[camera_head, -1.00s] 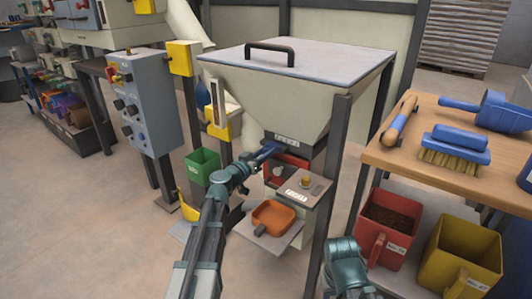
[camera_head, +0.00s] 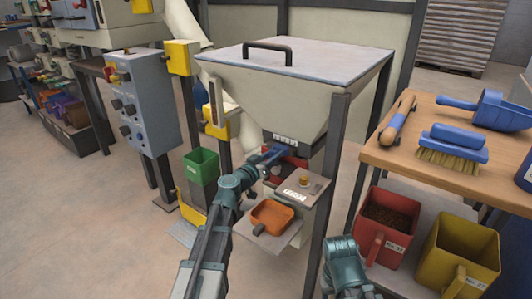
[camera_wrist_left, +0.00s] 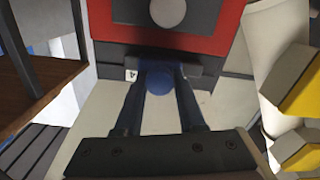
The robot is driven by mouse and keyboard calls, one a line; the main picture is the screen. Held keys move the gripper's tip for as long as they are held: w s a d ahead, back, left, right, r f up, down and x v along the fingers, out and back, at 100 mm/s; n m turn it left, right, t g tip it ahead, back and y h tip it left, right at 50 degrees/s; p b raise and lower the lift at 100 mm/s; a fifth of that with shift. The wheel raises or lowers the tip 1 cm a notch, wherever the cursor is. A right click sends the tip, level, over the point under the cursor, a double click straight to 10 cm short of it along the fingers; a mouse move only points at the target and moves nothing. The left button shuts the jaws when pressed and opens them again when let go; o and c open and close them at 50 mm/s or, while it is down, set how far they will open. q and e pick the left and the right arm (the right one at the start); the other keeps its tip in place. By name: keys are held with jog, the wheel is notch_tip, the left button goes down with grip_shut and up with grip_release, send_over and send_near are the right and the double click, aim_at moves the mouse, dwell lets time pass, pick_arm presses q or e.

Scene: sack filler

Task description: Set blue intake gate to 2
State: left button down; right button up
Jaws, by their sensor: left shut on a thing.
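The hopper (camera_head: 290,95) has a flat grey lid, and a numbered strip (camera_head: 286,138) is at its outlet. My left gripper (camera_head: 278,153) reaches in just below that strip. In the left wrist view, my left gripper (camera_wrist_left: 159,78) is shut on a round blue knob (camera_wrist_left: 158,82), taken to be the blue gate's handle. A small white tag (camera_wrist_left: 131,75) with a dark mark, perhaps a 4, shows beside the left fingertip. The other numbers are hidden or too small to read. Part of my right arm shows at the bottom; its gripper is out of view.
An orange scoop (camera_head: 271,216) lies on the tray below the outlet. A green bin (camera_head: 201,167) hangs to the left. A wooden bench (camera_head: 440,160) holds a brush (camera_head: 456,145) and a blue scoop (camera_head: 498,108). Red (camera_head: 385,225) and yellow (camera_head: 458,255) bins stand below.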

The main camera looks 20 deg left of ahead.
pick_arm(q)
jog(key=c, duration=0.5)
grip_release()
jog(key=shift+d, duration=0.1)
jog(key=v, duration=1.4)
jog(key=shift+w, duration=0.1)
